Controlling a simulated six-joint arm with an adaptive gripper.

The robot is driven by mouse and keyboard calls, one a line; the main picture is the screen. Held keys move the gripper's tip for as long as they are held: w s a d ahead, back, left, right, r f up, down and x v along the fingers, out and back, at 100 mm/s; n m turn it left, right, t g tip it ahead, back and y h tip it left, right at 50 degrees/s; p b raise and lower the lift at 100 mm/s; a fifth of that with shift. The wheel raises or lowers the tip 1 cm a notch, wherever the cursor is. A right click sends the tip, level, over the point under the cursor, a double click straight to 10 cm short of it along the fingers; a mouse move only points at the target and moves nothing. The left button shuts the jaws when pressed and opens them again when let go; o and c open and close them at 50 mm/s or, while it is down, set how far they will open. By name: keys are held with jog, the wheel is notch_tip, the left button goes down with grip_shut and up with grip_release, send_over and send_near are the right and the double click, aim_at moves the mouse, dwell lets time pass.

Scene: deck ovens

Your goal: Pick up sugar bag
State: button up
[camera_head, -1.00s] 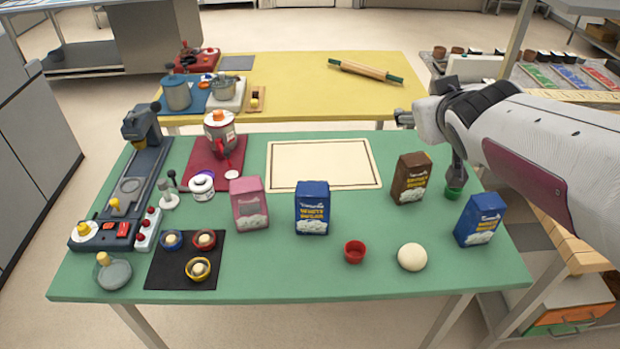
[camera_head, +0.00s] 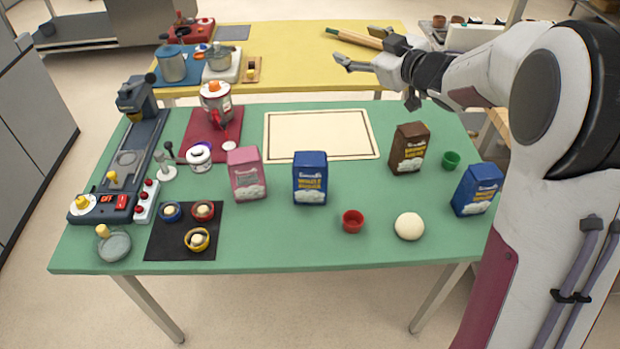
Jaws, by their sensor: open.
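Several upright bags stand on the green table: a pink bag (camera_head: 246,174), a blue bag (camera_head: 310,178) near the middle, a brown bag (camera_head: 409,148) and a second blue bag (camera_head: 476,189) at the right edge. The lettering is small; the brown and blue bags seem to read "sugar", and I cannot tell which one is meant. My gripper (camera_head: 356,47) is open and empty. It points left above the yellow table, beyond the back edge of the green table and apart from all the bags.
A red cup (camera_head: 352,221), a pale dough ball (camera_head: 409,226) and a green cup (camera_head: 451,160) stand near the right-hand bags. A cream mat (camera_head: 321,136) lies clear behind them. A rolling pin (camera_head: 350,38) lies near my gripper. Machines and bowls fill the left side.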

aim_at(310, 168)
jog(key=s+a+f+n+g+y, duration=0.3)
jog(key=s+f+g+y, duration=0.2)
jog(key=f, duration=0.5)
jog(key=s+a+f+n+g+y, duration=0.3)
jog(key=s+f+n+g+y, duration=0.1)
jog(key=f+g, duration=0.4)
jog(key=shift+s+f+y, duration=0.7)
jog(key=shift+f+y, duration=0.25)
jog(key=shift+y, duration=0.05)
jog(key=shift+a+f, duration=0.1)
notch_tip(310, 168, down, 7)
jog(key=shift+w+a, duration=0.2)
jog(key=shift+a, duration=2.3)
